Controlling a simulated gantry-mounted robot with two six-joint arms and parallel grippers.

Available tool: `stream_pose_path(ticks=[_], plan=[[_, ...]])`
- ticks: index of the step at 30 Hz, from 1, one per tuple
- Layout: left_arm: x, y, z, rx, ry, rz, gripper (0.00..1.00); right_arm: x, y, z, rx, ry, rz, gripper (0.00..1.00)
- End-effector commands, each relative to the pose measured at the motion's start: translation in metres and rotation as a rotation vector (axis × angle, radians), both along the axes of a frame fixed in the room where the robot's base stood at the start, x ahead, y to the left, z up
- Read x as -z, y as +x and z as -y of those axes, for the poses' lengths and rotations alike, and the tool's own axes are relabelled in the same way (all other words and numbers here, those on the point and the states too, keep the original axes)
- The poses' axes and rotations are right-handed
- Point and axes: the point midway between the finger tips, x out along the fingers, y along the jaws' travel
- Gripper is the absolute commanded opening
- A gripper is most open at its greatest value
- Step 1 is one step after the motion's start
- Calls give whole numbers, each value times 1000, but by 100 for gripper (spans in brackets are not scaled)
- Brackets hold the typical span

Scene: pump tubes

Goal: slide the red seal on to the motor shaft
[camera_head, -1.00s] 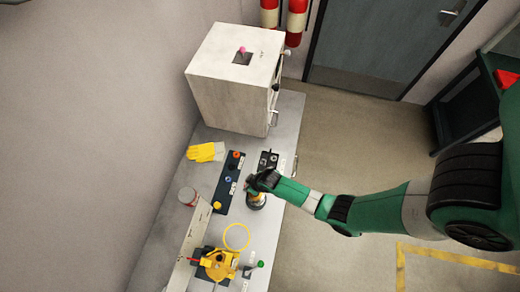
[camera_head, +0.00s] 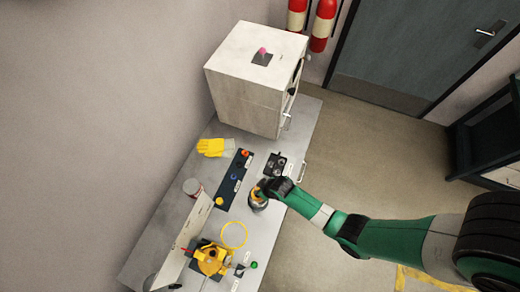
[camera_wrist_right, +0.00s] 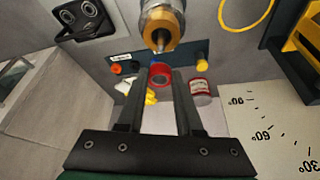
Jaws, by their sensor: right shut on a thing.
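My right gripper (camera_wrist_right: 160,82) is shut on the red seal (camera_wrist_right: 160,83), a ring held between the fingertips in the right wrist view. My left gripper is not in view.
A dark strip (camera_head: 229,190) with coloured parts lies left of the motor, and a black block (camera_head: 275,164) behind it. A yellow ring (camera_head: 233,235) and yellow pump (camera_head: 211,259) are in front. A large white cabinet (camera_head: 245,90) stands at the back of the bench.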

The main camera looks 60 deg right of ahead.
Motion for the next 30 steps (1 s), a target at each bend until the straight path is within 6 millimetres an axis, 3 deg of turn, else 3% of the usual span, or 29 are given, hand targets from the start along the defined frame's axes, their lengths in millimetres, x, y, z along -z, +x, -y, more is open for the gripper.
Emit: stream_pose_path(ticks=[3,8,30], plan=[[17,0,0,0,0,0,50,18,0,0,0,0,1,0],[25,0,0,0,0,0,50,27,1,0,0,0,2,0],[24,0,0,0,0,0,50,27,0,0,0,0,2,0]])
